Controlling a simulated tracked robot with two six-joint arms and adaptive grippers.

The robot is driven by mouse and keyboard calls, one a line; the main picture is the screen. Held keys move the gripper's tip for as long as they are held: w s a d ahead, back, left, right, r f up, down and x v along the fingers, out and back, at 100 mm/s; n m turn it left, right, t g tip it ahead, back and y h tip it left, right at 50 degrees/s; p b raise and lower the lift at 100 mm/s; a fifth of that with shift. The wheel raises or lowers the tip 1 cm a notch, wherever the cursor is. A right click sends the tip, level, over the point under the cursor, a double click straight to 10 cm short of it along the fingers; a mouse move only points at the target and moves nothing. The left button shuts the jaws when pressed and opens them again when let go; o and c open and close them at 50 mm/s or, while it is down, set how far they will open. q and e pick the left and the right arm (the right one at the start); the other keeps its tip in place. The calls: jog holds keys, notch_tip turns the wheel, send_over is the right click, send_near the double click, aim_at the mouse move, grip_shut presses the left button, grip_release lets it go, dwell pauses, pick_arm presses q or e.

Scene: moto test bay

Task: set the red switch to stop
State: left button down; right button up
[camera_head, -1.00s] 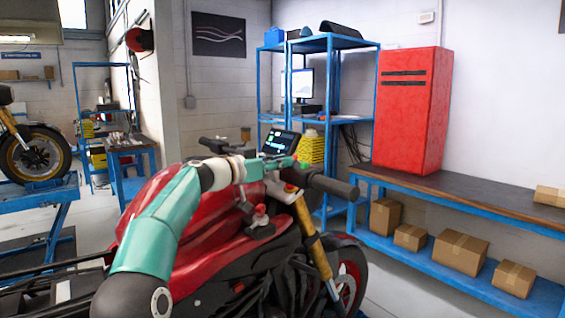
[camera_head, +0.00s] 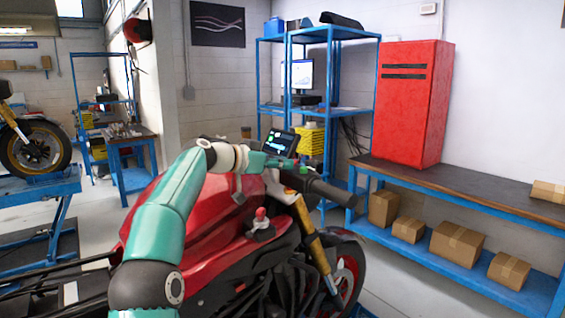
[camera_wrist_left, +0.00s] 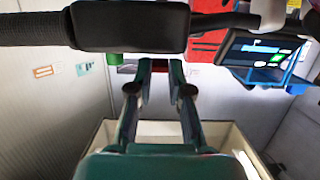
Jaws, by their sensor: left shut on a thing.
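The motorcycle (camera_head: 185,235) stands in front of me with its handlebar grip (camera_head: 335,190) pointing right. My left gripper (camera_head: 283,163) is at the handlebar, by the switch housing. In the left wrist view, a black switch housing (camera_wrist_left: 130,26) lies across the top, with a green part (camera_wrist_left: 113,58) below it. The left gripper's fingers (camera_wrist_left: 161,66) are close together below the housing, with the dark red switch (camera_wrist_left: 160,62) between their tips, mostly hidden. The switch's exact position cannot be told. My right gripper is not in view.
A lit display (camera_head: 281,142) sits at the handlebar's middle, behind the gripper. A red-topped knob (camera_head: 260,214) stands on the bike's side. A workbench (camera_head: 450,186) with a red cabinet (camera_head: 412,105) is at the right. Floor between bike and bench is clear.

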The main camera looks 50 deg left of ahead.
pick_arm(q)
jog(key=shift+d, duration=0.1)
jog(key=c, duration=1.1)
grip_release()
jog(key=shift+s, duration=0.1)
jog(key=v, duration=1.1)
jog(key=shift+s+r, duration=0.2)
jog(key=shift+s, duration=0.2)
